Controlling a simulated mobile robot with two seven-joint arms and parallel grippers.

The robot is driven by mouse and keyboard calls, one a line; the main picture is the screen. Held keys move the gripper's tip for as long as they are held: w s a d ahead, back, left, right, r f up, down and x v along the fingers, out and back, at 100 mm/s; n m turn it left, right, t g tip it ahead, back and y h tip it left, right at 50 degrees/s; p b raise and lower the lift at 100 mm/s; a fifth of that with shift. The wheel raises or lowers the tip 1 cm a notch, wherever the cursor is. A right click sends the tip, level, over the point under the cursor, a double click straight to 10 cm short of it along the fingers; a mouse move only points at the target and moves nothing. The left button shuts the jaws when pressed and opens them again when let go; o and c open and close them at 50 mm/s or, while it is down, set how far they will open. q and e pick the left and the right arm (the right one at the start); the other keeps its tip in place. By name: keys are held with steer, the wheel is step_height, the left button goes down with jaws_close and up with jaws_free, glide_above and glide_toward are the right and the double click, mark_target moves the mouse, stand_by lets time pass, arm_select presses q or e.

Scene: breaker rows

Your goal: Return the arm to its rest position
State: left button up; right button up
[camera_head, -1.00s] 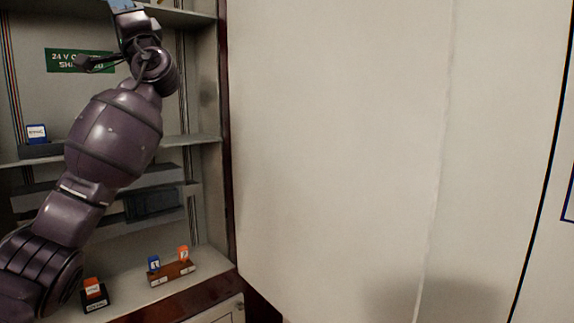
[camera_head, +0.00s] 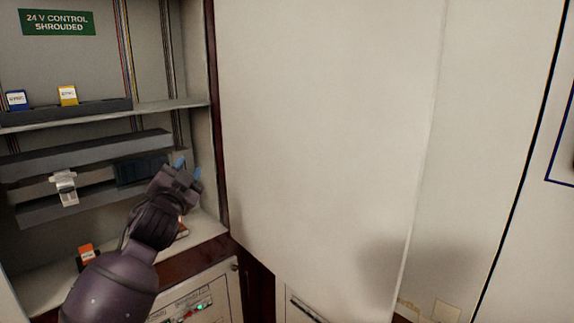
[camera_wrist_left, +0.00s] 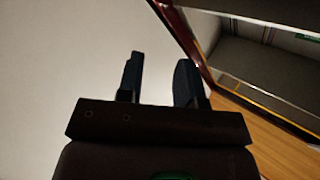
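My left gripper (camera_head: 188,168) shows in the head view in front of the cabinet's lower shelves, close to the cabinet's right edge. It points up and slightly right. In the left wrist view the two dark fingers (camera_wrist_left: 158,80) stand apart with a clear gap and nothing between them. My left arm comes up from the bottom left of the head view. My right gripper is in neither view.
A large pale panel (camera_head: 330,120) fills the right. A green sign (camera_head: 57,22) hangs at top left.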

arm_select(q)
steer(key=s+a+f+n+g, duration=0.1)
steer(key=s+f+n, duration=0.1)
steer(key=s+f, duration=0.5)
steer(key=s+f+n+g, duration=0.1)
steer(key=s+f+g, duration=0.15)
steer(key=f, duration=0.75)
steer(key=s+a+f+n+g, duration=0.1)
steer(key=s+f+n, duration=0.1)
steer(key=s+f, duration=0.55)
steer(key=s+a+f+n+g+y, duration=0.1)
steer(key=s+a+f+n+g, duration=0.2)
steer(key=s+f, duration=1.8)
steer(key=shift+s+g+y, duration=0.3)
steer(key=shift+s+g, duration=0.4)
steer(key=shift+g, duration=0.55)
steer(key=shift+a, duration=0.1)
